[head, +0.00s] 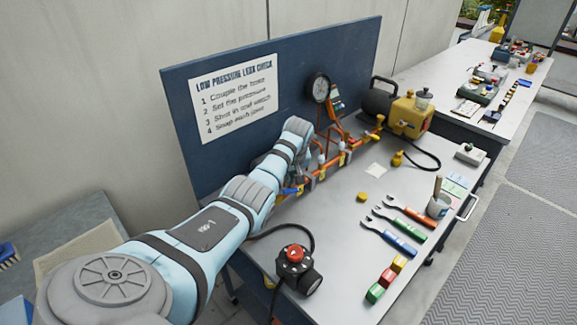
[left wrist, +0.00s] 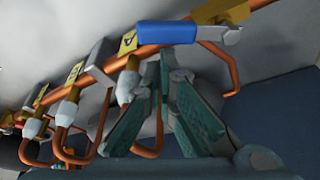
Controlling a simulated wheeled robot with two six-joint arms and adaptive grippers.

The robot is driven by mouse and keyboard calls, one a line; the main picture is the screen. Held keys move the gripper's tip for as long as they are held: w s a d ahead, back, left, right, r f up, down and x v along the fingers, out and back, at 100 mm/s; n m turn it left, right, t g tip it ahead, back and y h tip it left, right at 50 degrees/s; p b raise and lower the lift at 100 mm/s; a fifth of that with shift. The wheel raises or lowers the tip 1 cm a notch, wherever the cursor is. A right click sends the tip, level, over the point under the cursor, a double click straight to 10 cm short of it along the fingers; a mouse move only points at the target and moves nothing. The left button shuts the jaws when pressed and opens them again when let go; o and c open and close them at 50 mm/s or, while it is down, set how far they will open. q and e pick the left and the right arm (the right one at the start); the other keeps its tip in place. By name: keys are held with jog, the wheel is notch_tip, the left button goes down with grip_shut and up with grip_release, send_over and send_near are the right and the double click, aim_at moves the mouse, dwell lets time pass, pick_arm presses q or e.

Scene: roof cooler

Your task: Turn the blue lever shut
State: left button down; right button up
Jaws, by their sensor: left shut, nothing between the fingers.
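The blue lever (left wrist: 167,34) shows at the top of the left wrist view, its silver end beside a brass valve body (left wrist: 222,11) on a copper pipe. It lies at a shallow angle across the pipe line in that picture. In the head view the blue lever (head: 291,191) is a small patch at the near end of the pipe rig, beside my left arm. My left gripper (left wrist: 165,72) is shut and empty, its green-lined fingertips just below the lever in the wrist picture. Whether they touch is unclear. In the head view my arm largely hides this gripper. My right gripper is out of view.
The copper pipe rig (head: 327,163) has several branches and yellow tags close around the fingers. A gauge (head: 319,88) and blue back panel (head: 350,50) stand behind. A yellow pump (head: 409,117) is at the far end. The bench front (head: 345,235) has clear patches between tools.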

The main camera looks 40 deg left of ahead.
pick_arm(q)
jog(key=shift+d+f, duration=0.1)
dwell(0.3)
jog(key=shift+d+p, duration=0.1)
jog(key=shift+p, duration=0.3)
jog(key=shift+d+m+p, duration=0.1)
jog(key=shift+m+p, duration=0.2)
jog(key=shift+m, duration=0.1)
